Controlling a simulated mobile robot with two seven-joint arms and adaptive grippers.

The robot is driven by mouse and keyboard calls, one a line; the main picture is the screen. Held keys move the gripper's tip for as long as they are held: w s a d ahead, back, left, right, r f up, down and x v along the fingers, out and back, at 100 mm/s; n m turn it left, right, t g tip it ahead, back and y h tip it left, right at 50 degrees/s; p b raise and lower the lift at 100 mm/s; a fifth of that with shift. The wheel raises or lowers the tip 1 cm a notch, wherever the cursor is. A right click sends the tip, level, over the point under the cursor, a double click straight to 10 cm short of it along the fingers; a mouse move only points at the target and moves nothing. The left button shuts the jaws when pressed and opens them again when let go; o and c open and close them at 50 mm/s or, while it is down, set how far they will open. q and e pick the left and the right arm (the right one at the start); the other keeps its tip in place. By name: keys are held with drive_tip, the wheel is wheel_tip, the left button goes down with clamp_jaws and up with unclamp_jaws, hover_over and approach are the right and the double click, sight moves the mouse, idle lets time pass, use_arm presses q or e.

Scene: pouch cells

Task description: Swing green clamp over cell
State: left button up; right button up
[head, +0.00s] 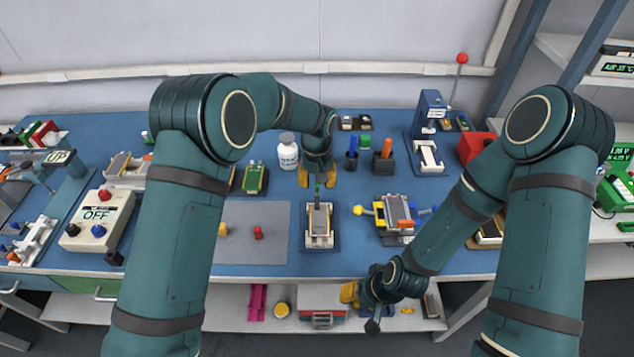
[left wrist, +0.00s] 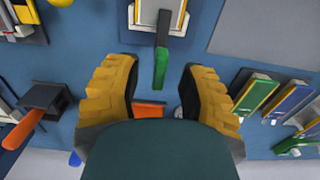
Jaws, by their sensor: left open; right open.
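The green clamp (head: 318,188) is a small upright-looking bar at the back edge of the cell fixture (head: 320,241). A flat grey cell (head: 319,218) lies in that fixture. In the left wrist view the green clamp (left wrist: 161,68) points away from the cell, toward my fingers. My left gripper (head: 317,180) is open just behind the clamp; in its wrist view the yellow fingers (left wrist: 160,92) stand apart on either side of the clamp's line, not touching it. My right gripper (head: 352,294) is low in front of the table edge, away from the fixture.
A grey mat (head: 255,220) lies left of the fixture, with a small red piece on it. A yellow-and-grey fixture with an orange part (head: 404,225) stands to the right. A white bottle (head: 287,152) and holders (head: 382,163) stand near my left gripper. A control box (head: 97,218) reads OFF.

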use_arm(q)
wheel_tip(320, 180, up, 11)
idle(0.3)
idle(0.5)
